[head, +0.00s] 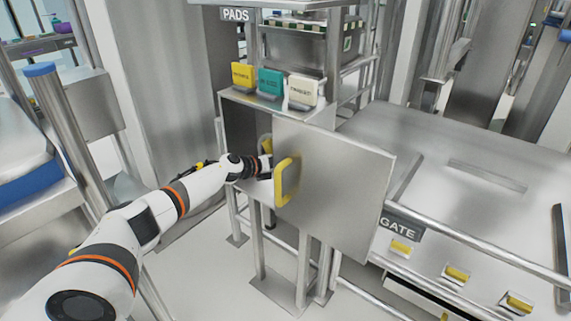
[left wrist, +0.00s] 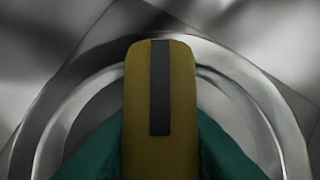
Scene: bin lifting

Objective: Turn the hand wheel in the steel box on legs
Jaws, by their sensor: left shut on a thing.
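The steel box on legs (head: 238,125) stands in the middle of the head view. Its steel door (head: 335,190), with a yellow handle (head: 287,182), stands open to the right. My left gripper (head: 265,168) reaches in at the box opening beside the door handle, its fingertips largely hidden. The left wrist view shows a round steel ring (left wrist: 262,105), which looks like the hand wheel. A yellow bar with a dark stripe (left wrist: 133,90) stands upright across its middle, with teal parts on both sides. My left gripper is shut on what looks like this bar. My right gripper is not in view.
Yellow, teal and white blocks (head: 270,82) stand on top of the box under a PADS sign (head: 236,15). A steel bench (head: 470,160) with a GATE sign (head: 399,225) and rails lies to the right, close to the door. Open floor shows below my left arm.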

